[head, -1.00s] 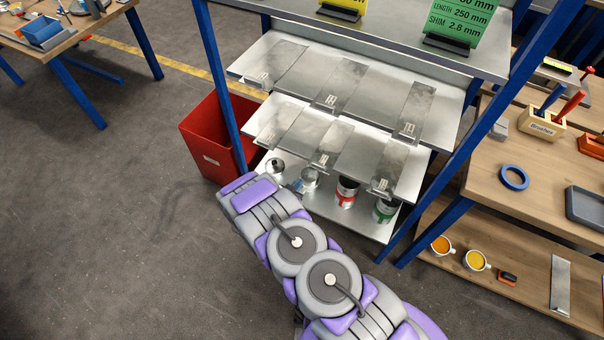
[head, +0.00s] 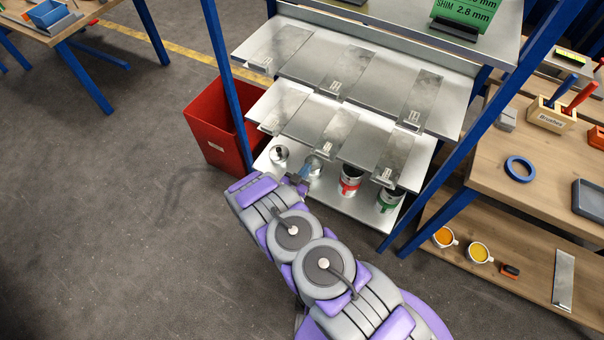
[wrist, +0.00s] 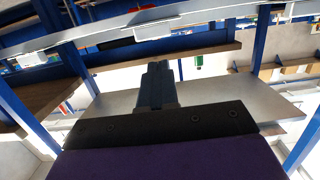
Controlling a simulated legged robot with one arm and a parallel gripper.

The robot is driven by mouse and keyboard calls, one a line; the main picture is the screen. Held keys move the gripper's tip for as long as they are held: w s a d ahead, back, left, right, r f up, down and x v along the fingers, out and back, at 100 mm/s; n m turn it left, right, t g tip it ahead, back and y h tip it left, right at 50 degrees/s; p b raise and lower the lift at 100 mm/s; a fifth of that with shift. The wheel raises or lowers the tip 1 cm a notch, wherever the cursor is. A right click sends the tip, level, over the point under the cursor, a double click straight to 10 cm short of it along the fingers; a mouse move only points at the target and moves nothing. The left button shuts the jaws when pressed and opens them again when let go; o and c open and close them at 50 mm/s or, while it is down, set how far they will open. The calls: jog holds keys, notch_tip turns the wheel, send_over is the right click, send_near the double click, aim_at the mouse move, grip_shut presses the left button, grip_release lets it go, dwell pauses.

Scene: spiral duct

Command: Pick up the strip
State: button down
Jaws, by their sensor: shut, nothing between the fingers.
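Several flat grey metal strips with small tags at their front ends lie on two sloping shelves of a blue-framed rack. In the head view, strips lie at the upper left (head: 276,47), upper middle (head: 348,71) and upper right (head: 423,98). Others lie on the lower shelf, at its left (head: 282,105), middle (head: 335,131) and right (head: 394,156). I cannot tell which strip is meant. My gripper (head: 301,184) is low in front of the rack, below the strips and near the cans. In the wrist view my gripper (wrist: 155,82) is shut and empty.
Below the strips, a bottom shelf holds several cans, including a red-labelled one (head: 350,181) and a green-labelled one (head: 388,200). A red bin (head: 211,125) stands left of the rack. A wooden bench (head: 535,165) is at the right. Floor at left is clear.

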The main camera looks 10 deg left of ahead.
jog(key=b+x, duration=0.2)
jog(key=x, duration=0.6)
jog(key=shift+w+f, duration=0.2)
jog(key=shift+w, duration=0.1)
